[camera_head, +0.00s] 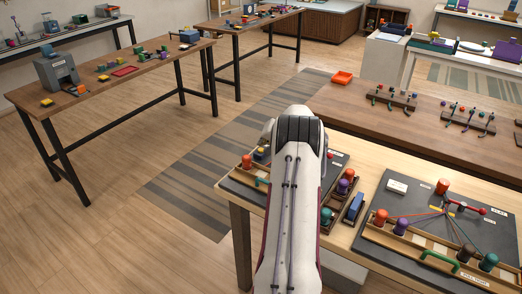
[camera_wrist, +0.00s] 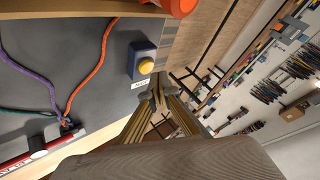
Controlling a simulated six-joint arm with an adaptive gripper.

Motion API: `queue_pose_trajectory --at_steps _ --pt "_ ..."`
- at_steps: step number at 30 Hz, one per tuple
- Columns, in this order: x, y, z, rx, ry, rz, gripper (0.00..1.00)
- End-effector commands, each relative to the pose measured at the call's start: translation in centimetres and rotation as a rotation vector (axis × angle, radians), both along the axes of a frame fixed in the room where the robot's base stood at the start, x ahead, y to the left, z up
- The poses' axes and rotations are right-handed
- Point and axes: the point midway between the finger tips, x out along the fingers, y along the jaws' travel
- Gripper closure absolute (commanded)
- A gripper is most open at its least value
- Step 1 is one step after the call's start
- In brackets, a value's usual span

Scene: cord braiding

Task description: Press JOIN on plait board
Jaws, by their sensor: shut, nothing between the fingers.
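In the wrist view, a blue box with a round yellow button (camera_wrist: 146,66) sits on a dark grey board (camera_wrist: 95,20). A small white label (camera_wrist: 138,85) lies beside it, too small to read surely. My gripper (camera_wrist: 157,92) is shut and empty, its fingertips a little below the button in the picture; I cannot tell the gap in height. Orange (camera_wrist: 92,65), purple (camera_wrist: 30,72) and green (camera_wrist: 27,112) cords meet at a dark knot near a red bar (camera_wrist: 35,152). In the head view my arm hides the gripper and much of this board; the yellow button (camera_head: 261,153) shows left of it.
A second dark board (camera_head: 405,205) with cords, a red lever and coloured spools stands at the right of the head view. Spools (camera_head: 345,183) stand close to the right of my arm.

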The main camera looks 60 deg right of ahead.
Motion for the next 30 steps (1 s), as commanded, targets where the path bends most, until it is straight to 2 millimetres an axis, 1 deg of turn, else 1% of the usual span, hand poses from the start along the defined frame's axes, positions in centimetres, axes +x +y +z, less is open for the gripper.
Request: queue_pose_trajectory --at_steps 5,24,30 --pt "0.0 0.0 0.5 -0.001 -0.001 0.000 1.00" --pt "0.0 -0.1 4.4 -0.002 -0.001 0.000 1.00" --pt "0.0 0.0 5.0 0.000 0.000 0.000 1.00"
